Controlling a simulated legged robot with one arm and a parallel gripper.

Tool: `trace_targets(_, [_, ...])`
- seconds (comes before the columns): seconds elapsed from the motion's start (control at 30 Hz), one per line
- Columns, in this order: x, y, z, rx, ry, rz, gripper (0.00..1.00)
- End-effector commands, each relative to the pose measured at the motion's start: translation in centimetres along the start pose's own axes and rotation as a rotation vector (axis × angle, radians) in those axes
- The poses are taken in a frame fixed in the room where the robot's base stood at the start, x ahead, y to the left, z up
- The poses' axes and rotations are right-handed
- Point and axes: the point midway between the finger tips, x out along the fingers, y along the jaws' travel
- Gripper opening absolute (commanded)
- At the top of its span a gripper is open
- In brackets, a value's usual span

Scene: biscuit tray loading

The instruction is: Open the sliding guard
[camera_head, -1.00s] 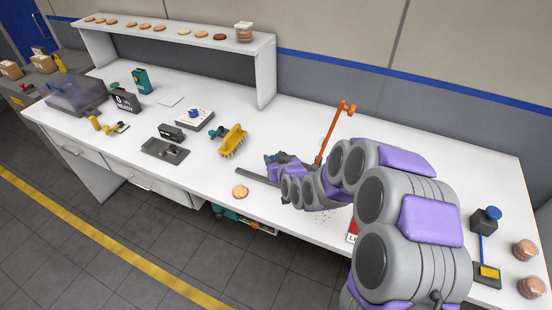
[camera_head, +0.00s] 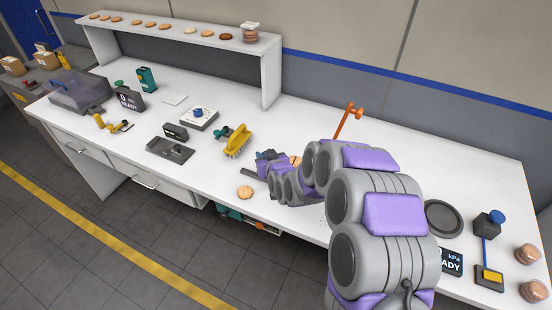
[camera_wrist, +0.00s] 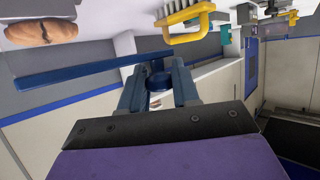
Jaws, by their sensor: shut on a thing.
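My gripper (camera_head: 266,160) is low over the front middle of the white bench, partly hidden by my arm in the head view. In the wrist view my gripper (camera_wrist: 157,82) has its blue fingers closed around a dark blue round knob (camera_wrist: 157,79). A long dark blue bar (camera_wrist: 80,70) runs behind the fingers. In the head view a dark rail (camera_head: 252,174) sticks out left of my gripper. The sliding guard cannot be clearly made out; my arm covers that spot. A biscuit (camera_head: 295,160) shows just behind my wrist.
A biscuit (camera_head: 245,192) lies near the front edge. A smoky clear-covered box (camera_head: 82,92) is at the far left. An orange post (camera_head: 348,121) stands behind my arm; a dark disc (camera_head: 444,218) lies right.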

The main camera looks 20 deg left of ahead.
Motion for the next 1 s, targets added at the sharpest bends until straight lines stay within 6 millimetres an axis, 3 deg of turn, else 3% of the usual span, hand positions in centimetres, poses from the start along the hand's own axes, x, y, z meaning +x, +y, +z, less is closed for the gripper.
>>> trace_targets(0.03, [0.9,-0.7,-1.2,-0.002,0.014,0.005,0.00])
trace_targets(0.23, [3.6,-3.4,-2.3,0.003,0.015,0.007,0.00])
trace_targets(0.33, [4.3,-4.2,-2.8,0.004,0.019,0.007,0.00])
trace_targets(0.47, [4.1,-3.9,-2.7,0.008,0.019,0.009,0.00])
trace_targets(0.5, [4.0,-3.9,-2.7,0.009,0.020,0.009,0.32])
trace_targets(0.77, [4.0,-4.0,-2.6,0.007,0.018,0.007,0.55])
trace_targets(1.0, [4.1,-4.4,-2.4,0.002,0.011,0.004,0.55])
